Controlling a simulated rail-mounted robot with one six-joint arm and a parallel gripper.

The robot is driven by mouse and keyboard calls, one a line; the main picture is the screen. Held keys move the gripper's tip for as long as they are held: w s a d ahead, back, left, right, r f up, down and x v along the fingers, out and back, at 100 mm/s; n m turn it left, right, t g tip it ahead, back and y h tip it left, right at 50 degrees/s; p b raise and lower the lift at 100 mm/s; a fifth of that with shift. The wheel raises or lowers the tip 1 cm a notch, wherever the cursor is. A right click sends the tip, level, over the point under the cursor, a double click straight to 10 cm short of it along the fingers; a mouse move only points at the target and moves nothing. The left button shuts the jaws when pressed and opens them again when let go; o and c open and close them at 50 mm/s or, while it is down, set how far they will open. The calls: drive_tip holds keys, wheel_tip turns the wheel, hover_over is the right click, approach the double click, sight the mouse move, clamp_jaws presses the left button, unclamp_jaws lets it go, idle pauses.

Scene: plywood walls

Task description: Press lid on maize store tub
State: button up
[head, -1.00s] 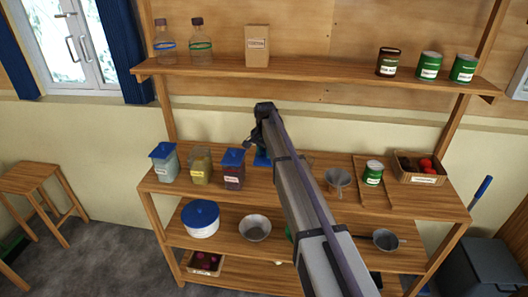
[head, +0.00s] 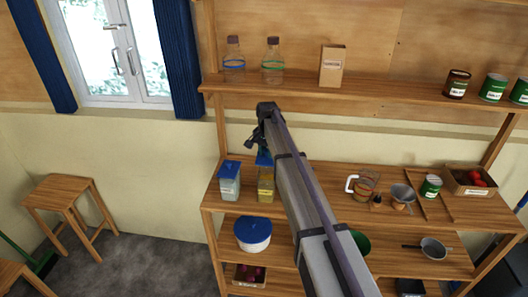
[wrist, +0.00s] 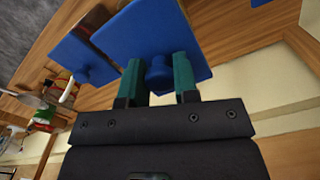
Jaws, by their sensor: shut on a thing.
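My gripper (wrist: 158,76) is shut on the knob of a square blue lid (wrist: 150,32), with a green finger on each side. In the head view the gripper (head: 262,145) is partly hidden by my arm. The held lid (head: 264,159) shows at the top of the tub with yellow contents (head: 265,187), which looks like the maize tub. I cannot tell whether the lid touches its rim. The tub's label is too small to read, and its right side is close behind my arm.
A pale tub with a blue lid (head: 229,181) stands just left of the yellow one. Another knobbed blue lid (wrist: 82,58) lies close beside the held lid in the wrist view. Bottles (head: 272,62) stand on the upper shelf. A jug (head: 364,186) and funnel (head: 402,196) stand right of my arm.

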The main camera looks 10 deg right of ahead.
drive_tip(key=shift+s+d+f, duration=0.1)
drive_tip(key=shift+d+f, duration=0.1)
drive_tip(key=shift+f, duration=0.05)
drive_tip(key=f+b, duration=0.6)
drive_tip(key=shift+a, duration=0.2)
drive_tip(key=shift+f+b, duration=0.15)
drive_tip(key=shift+b, duration=0.15)
idle(1.2)
idle(0.5)
drive_tip(key=o, duration=1.5)
drive_tip(key=shift+c, duration=0.2)
wheel_tip(320, 180, up, 8)
drive_tip(key=p, duration=0.8)
